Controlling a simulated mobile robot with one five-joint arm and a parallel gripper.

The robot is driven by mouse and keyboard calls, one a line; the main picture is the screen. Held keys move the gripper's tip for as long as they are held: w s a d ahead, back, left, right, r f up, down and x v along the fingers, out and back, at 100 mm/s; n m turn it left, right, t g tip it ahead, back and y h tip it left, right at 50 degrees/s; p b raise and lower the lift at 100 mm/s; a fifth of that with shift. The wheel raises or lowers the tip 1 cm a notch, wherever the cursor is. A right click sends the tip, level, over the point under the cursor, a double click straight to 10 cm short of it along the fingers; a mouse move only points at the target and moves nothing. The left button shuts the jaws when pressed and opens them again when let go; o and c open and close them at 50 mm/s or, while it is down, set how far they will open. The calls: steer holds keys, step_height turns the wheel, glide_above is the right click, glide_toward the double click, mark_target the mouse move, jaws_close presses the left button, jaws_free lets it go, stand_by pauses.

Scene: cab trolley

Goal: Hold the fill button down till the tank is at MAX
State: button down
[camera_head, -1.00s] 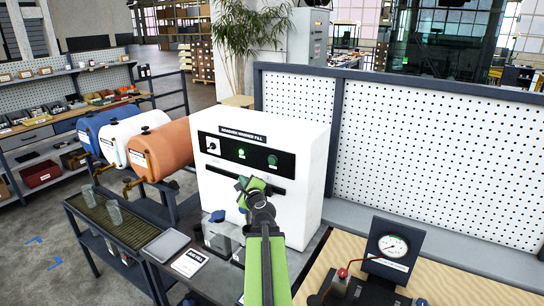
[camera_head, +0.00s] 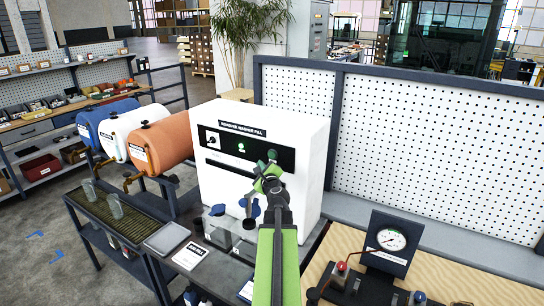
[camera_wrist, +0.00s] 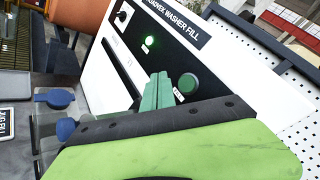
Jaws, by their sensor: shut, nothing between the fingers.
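The white washer fill machine (camera_head: 310,165) has a black front panel with a lit green lamp (camera_head: 241,147) and a round dark green button (camera_head: 272,154). The wrist view also shows the lamp (camera_wrist: 149,41) and the button (camera_wrist: 188,83). My gripper (camera_head: 266,167) is shut and empty, its green fingertips in front of the panel, just below the button. In the wrist view the fingertips (camera_wrist: 160,82) appear just left of the button; contact cannot be told. Clear containers with blue caps (camera_head: 217,211) stand below the panel, partly hidden by my arm. No MAX mark or level is readable.
Blue, white and orange drums (camera_head: 165,143) lie on a rack at left. A grated bench (camera_head: 105,215) holds two clear cups. A pressure gauge (camera_head: 391,239) stands at front right. A pegboard (camera_head: 440,160) rises behind.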

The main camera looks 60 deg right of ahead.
mark_target(268, 155)
steer(key=shift+d, duration=2.65)
steer(key=shift+d, duration=0.4)
steer(key=shift+d, duration=0.5)
stand_by(4.5)
